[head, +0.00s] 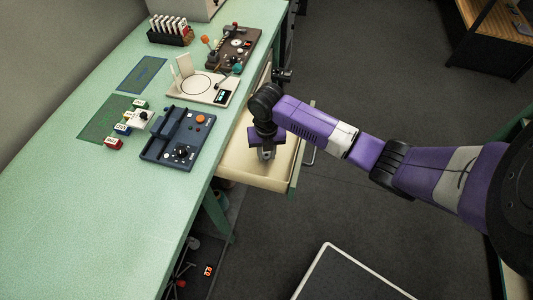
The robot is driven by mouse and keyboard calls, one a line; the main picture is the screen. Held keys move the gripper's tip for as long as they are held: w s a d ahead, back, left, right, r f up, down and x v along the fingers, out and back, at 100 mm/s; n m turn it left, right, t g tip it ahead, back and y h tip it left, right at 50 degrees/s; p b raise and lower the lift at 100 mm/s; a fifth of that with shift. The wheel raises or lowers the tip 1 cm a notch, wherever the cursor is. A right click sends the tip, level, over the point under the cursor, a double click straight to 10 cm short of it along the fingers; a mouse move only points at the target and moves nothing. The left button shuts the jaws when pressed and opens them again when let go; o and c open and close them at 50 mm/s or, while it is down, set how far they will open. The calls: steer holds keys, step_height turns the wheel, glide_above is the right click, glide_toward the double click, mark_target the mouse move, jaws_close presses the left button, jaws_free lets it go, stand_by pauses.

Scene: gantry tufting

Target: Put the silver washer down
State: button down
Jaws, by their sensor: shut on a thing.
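My gripper (266,156) points down over the open drawer (235,168) at the right side of the green workbench. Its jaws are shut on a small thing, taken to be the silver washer. The washer itself is too small and too hidden by the fingers to make out. I cannot tell whether the fingertips touch the drawer floor or hang just above it.
On the green bench (110,205) stand a blue fixture (170,150), a cream device (185,90), a brown control panel (240,42) and several small coloured blocks (113,143). The drawer's front panel (297,165) is right of the gripper. The bench's near part is clear.

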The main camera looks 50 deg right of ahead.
steer(key=shift+f, duration=0.35)
steer(key=shift+f, duration=0.1)
steer(key=c, duration=1.1)
jaws_free()
step_height(320, 180, up, 12)
steer(key=shift+r+b, duration=0.15)
steer(key=shift+b, duration=0.2)
